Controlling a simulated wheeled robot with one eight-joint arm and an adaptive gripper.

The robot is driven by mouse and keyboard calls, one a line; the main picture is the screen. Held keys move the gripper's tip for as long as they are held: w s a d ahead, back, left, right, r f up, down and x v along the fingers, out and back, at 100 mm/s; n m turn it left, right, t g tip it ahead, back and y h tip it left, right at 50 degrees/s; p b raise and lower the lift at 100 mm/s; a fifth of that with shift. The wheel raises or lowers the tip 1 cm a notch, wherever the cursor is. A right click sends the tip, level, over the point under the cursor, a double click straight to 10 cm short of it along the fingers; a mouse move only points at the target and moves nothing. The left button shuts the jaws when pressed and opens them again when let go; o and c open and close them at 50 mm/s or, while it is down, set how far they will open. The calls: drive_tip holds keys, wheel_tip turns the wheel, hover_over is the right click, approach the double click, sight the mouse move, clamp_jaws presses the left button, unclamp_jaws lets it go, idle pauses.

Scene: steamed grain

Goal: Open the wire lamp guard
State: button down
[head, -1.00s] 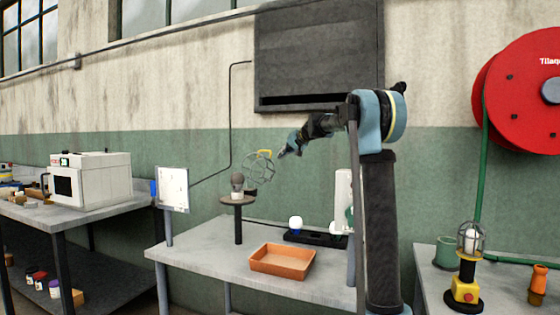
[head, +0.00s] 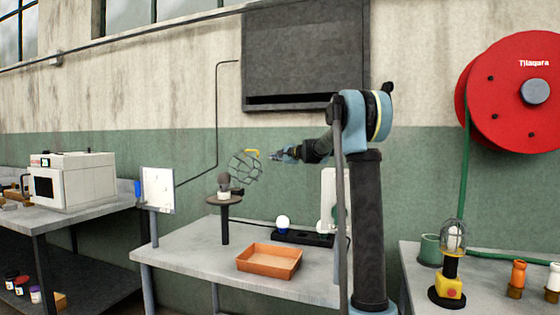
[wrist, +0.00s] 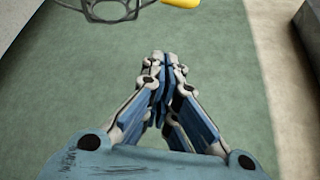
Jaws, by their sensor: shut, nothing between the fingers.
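The wire lamp guard (head: 245,167) is a grey wire cage with a yellow piece (head: 252,152) at its top. It leans out to the right of the dark lamp (head: 224,182), which stands uncovered on a small round pedestal (head: 225,199). The guard looks swung open, its lower end near the lamp's base. My gripper (head: 273,156) is shut and empty, just right of the guard and apart from it. In the wrist view, the closed fingertips (wrist: 164,62) point toward the guard's wire end (wrist: 104,14) and the yellow piece (wrist: 179,4), both cut off by the top edge.
On the grey table (head: 190,250) are an orange tray (head: 269,260) and a white bulb on a dark base (head: 283,223). A white panel (head: 157,190) stands at the left. A second caged lamp with a yellow base (head: 449,285) stands on the right table.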

drive_tip(key=shift+a+r, duration=0.15)
drive_tip(key=shift+a, duration=1.1)
drive_tip(key=shift+a+r, duration=0.1)
drive_tip(key=shift+a, duration=1.1)
